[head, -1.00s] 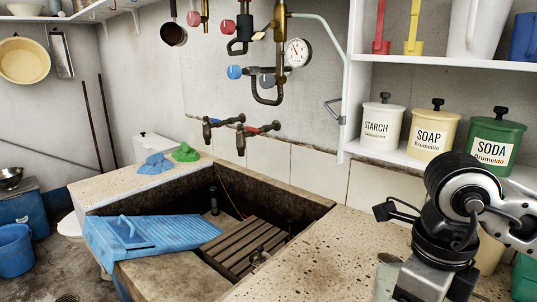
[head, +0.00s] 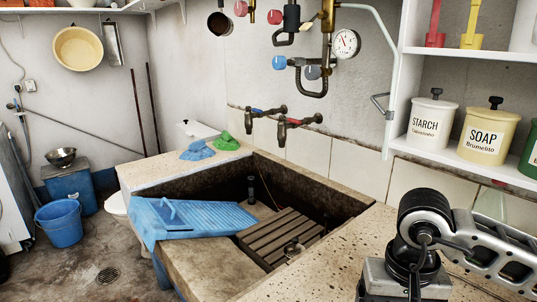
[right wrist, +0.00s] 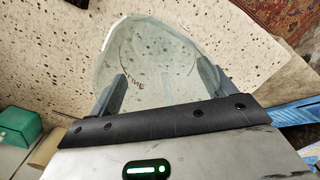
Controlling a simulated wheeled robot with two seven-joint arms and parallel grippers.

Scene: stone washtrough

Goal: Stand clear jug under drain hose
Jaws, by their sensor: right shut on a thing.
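The clear jug (right wrist: 150,45) shows in the right wrist view as a pale, see-through rounded shape with dark lettering. My right gripper (right wrist: 160,82) is shut on it, one finger at each side, over the speckled stone top. In the head view my right wrist is at the bottom right, and its fingers and the jug are not visible there. A grey hose (head: 25,130) hangs on the wall at the far left, beside a white appliance (head: 10,190). I cannot tell whether it is the drain hose. My left gripper is not in view.
The stone trough (head: 205,270) holds a wooden slatted rack (head: 280,237). A blue washboard (head: 185,216) lies across its left edge. A blue bucket (head: 60,222), a blue box (head: 70,187) with a metal bowl and a floor drain (head: 110,273) are at left. Floor between is clear.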

